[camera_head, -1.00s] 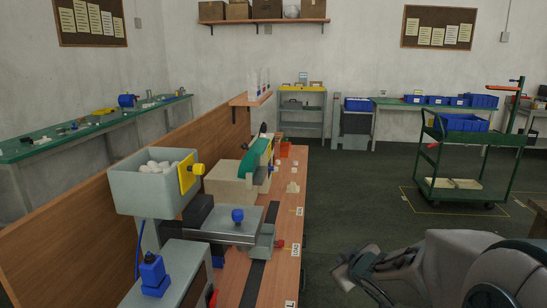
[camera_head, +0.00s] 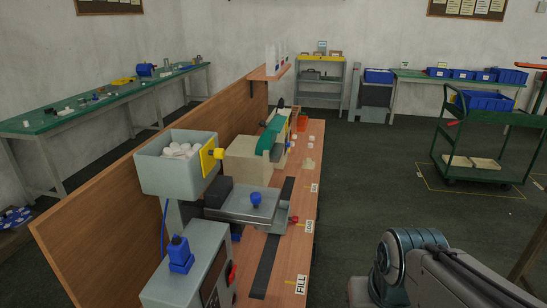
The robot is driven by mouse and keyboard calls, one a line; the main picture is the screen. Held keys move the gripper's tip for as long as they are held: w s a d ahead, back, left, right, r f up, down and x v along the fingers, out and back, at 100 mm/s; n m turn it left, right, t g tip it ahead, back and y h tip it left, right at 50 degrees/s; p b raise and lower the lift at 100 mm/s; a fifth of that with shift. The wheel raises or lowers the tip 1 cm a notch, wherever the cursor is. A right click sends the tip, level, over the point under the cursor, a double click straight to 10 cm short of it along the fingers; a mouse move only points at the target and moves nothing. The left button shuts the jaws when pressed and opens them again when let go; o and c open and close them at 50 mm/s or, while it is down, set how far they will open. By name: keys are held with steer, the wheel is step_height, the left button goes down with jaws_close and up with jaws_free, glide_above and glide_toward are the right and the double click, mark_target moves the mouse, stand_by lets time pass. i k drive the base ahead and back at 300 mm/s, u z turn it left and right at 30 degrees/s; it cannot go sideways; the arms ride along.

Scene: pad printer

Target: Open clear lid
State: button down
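A shallow grey box (camera_head: 225,218) sits on the wooden bench, left of the middle of the head view. A flat, pale lid (camera_head: 238,200) with a blue knob (camera_head: 256,199) covers its top and looks shut. How clear the lid is, I cannot tell. My arm shows at the lower right, over the floor and apart from the bench. My gripper is outside the picture.
A grey control box (camera_head: 190,270) with a blue part on top is in front. A green cart (camera_head: 485,140) stands at the right. The floor between is clear.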

mark_target(255, 197)
steer(key=u, duration=1.45)
steer(key=k, duration=0.35)
steer(key=z, duration=0.55)
steer(key=i, duration=0.5)
steer(key=z, duration=0.05)
